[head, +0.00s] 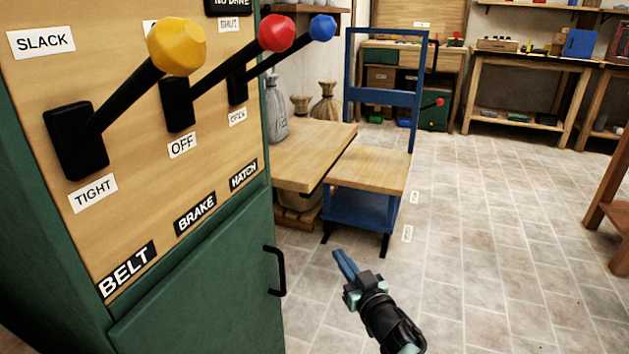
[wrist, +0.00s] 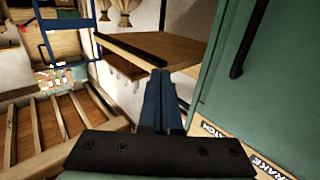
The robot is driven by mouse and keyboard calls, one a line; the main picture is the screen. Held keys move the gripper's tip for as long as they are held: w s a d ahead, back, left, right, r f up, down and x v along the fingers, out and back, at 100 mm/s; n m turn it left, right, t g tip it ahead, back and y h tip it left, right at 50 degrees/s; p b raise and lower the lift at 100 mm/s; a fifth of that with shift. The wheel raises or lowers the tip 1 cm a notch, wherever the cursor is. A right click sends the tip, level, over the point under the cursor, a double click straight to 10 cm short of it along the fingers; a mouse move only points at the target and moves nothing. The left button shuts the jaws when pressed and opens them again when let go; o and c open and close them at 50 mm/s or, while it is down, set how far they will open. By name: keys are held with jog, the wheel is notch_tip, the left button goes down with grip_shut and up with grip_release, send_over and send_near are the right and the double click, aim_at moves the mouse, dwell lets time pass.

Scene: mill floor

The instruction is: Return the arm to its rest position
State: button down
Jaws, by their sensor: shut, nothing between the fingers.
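My gripper (head: 345,264) is at the lower middle of the head view, raised over the tiled floor. Its blue fingers are together with nothing between them. It is to the right of the green cabinet (head: 215,292) and apart from the cabinet's black handle (head: 278,270). In the wrist view the shut fingers (wrist: 163,90) point toward a wooden tabletop (wrist: 155,48), with the green cabinet at the right.
Yellow (head: 176,46), red (head: 277,33) and blue (head: 322,27) lever knobs stick out from the panel at left. A blue-framed wooden stand (head: 372,168) and a wooden table (head: 310,160) stand beyond my gripper. Tiled floor (head: 490,230) lies free at right.

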jog(key=w+a+r+m+t+h, duration=0.1)
jog(key=a+r+m+t+h, duration=0.15)
jog(key=r, duration=0.55)
jog(key=a+r+m+t+h, duration=0.1)
jog(key=a+r+m+h, duration=0.15)
jog(key=r, duration=0.55)
jog(key=s+a+r+g, duration=0.1)
jog(key=s+r, duration=0.2)
jog(key=s, duration=0.4)
jog(key=s+a+r+g+h, duration=0.1)
jog(key=s+r, duration=0.3)
jog(key=s, duration=0.2)
jog(key=s+a+r+g, duration=0.1)
jog(key=s+r, duration=0.2)
jog(key=s, duration=0.4)
jog(key=s+r+t+p, duration=0.1)
jog(key=s+r+t, duration=0.3)
jog(key=r, duration=0.6)
jog(key=s+r+n+t+p, duration=0.1)
jog(key=s+r+t, duration=0.3)
jog(key=r, duration=0.5)
jog(key=s+r+t+p, duration=0.1)
jog(key=s+r+t, duration=0.1)
jog(key=s+r, duration=0.6)
notch_tip(320, 180, up, 37)
jog(key=w+p, duration=0.2)
jog(key=p, duration=3.4)
jog(key=shift+w+a, duration=0.15)
jog(key=shift+w, duration=0.25)
